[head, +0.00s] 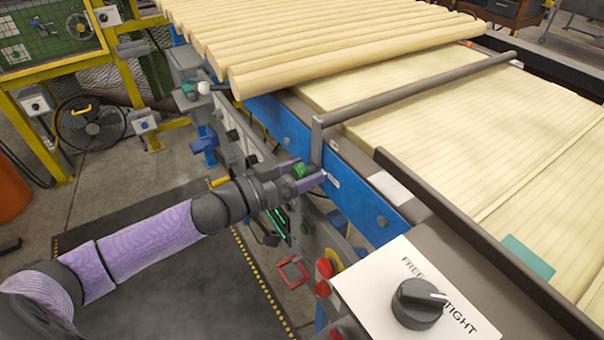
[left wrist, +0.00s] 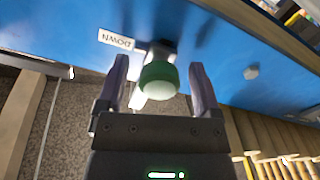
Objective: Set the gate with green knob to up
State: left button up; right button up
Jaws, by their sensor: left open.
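A grey gate bar (head: 420,86) spans the boards, with an upright end by the rail above the knob. A label reading DOWN (left wrist: 116,40) is beside the knob's stem. My left gripper (head: 308,178) is open, with one finger on each side of the knob; I cannot tell whether either touches it. My right gripper is not in view.
Round wooden poles (head: 330,50) lie at the back of the line, flat boards (head: 480,110) on its bed. A FREE/TIGHT dial (head: 418,303) is at the front right. A white ball knob (head: 203,88) stands farther along the rail. The blue rail (head: 365,200) borders the gripper.

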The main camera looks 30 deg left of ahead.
aim_at(314, 133)
pick_arm(q)
jog(key=c, duration=0.3)
grip_shut()
jog(key=shift+r, duration=0.1)
jog(key=shift+r+p, duration=0.35)
jog(key=shift+p, duration=0.1)
notch_tip(314, 133, up, 5)
jog(key=p, duration=0.5)
notch_tip(314, 133, up, 2)
jog(key=p, duration=0.3)
jog(key=shift+w, duration=0.1)
jog(key=shift+c, duration=0.6)
grip_release()
jog(key=o, duration=0.4)
jog(key=shift+f, duration=0.15)
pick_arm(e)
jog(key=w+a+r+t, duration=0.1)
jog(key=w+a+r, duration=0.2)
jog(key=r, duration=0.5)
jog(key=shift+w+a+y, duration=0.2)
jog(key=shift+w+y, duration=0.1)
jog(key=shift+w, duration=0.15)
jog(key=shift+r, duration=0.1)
